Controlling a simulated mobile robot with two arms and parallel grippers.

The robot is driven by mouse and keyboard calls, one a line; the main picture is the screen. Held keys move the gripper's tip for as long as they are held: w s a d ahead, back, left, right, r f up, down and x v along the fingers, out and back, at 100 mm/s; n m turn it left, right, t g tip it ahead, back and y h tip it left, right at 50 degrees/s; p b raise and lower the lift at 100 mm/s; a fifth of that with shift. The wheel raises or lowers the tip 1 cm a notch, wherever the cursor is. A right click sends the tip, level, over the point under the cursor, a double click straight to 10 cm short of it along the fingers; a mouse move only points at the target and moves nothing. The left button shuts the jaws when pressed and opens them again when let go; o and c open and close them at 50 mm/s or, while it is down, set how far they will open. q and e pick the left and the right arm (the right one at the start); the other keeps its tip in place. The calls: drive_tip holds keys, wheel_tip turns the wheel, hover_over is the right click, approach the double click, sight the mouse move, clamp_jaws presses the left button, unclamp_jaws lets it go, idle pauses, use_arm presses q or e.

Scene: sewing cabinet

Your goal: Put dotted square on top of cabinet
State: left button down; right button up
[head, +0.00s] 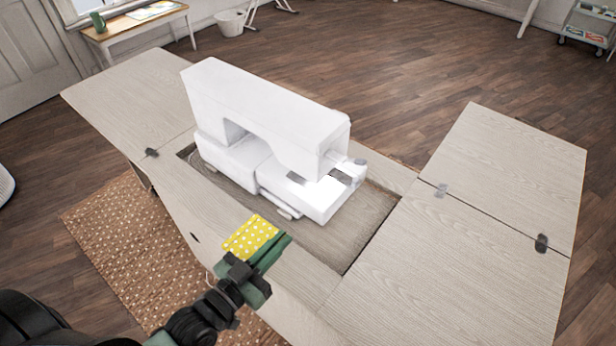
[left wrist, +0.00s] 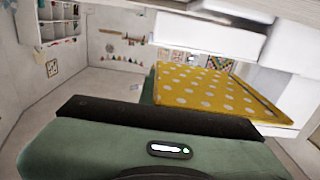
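The dotted square (head: 249,236) is yellow with white dots. My left gripper (head: 268,254) is shut on it and holds it over the front edge of the cabinet (head: 430,270), in front of the sewing machine. In the left wrist view, the dotted square (left wrist: 212,92) sticks out from the green fingers. The cabinet top is pale grey wood with its leaves opened out. I cannot tell exactly how high the square is above the top. My right gripper is not in view.
A white sewing machine (head: 265,140) stands in the recessed middle of the cabinet. The right panels and the left leaf (head: 125,100) are bare. A woven rug (head: 125,240) lies on the floor at the left. A small table (head: 135,27) stands far behind.

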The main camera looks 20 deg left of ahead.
use_arm(q)
drive_tip(key=shift+s+d+r, duration=0.1)
drive_tip(key=shift+s+r, duration=0.1)
drive_tip(key=shift+r, duration=0.05)
wheel_tip(320, 180, up, 9)
drive_tip(key=s+a+n+t+y, duration=0.1)
drive_tip(key=a+n+y, duration=0.1)
drive_tip(key=n+y, duration=0.2)
drive_tip(key=shift+s+a+r+y, duration=0.15)
drive_tip(key=shift+s+a+y, duration=0.2)
drive_tip(key=shift+y, duration=1.05)
